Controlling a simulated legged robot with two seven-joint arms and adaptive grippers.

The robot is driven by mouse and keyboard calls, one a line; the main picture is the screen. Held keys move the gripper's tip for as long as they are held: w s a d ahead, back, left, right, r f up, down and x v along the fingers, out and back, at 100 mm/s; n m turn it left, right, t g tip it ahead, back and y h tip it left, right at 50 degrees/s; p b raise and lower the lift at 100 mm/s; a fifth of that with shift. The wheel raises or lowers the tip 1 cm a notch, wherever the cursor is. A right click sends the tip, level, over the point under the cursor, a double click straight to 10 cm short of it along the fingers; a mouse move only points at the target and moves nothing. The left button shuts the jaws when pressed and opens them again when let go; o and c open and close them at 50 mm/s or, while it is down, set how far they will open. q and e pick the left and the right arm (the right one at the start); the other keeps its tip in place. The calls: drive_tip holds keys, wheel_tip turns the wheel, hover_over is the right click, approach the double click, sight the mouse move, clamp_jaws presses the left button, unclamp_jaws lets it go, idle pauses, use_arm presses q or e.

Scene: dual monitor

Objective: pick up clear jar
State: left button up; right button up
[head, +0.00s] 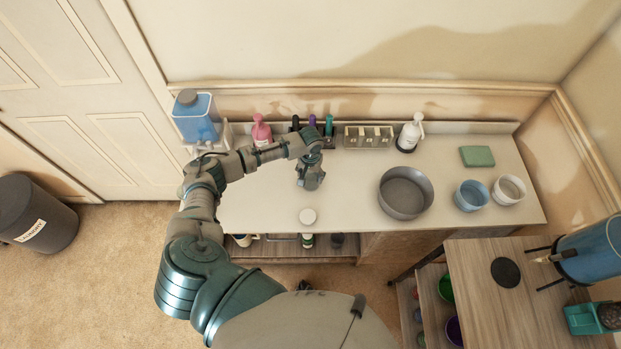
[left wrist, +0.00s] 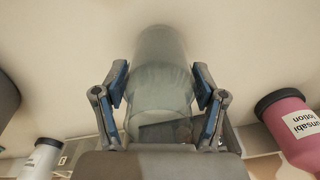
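In the left wrist view, the clear jar (left wrist: 162,75) is a see-through grey-green cylinder between the two fingers of my left gripper (left wrist: 160,95). In the head view my left gripper (head: 311,180) points down over the white counter (head: 350,212). The jar cannot be made out clearly there. My right gripper is in neither view.
A pink lotion bottle (head: 261,130) and a white pump bottle (head: 410,132) stand at the back. A grey pan (head: 405,192) and two cups (head: 471,195) are to the right. Bare counter lies left of the pan.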

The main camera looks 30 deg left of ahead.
use_arm(q)
drive_tip(key=c, duration=0.7)
drive_tip(key=shift+c, duration=0.2)
drive_tip(key=shift+r, duration=0.15)
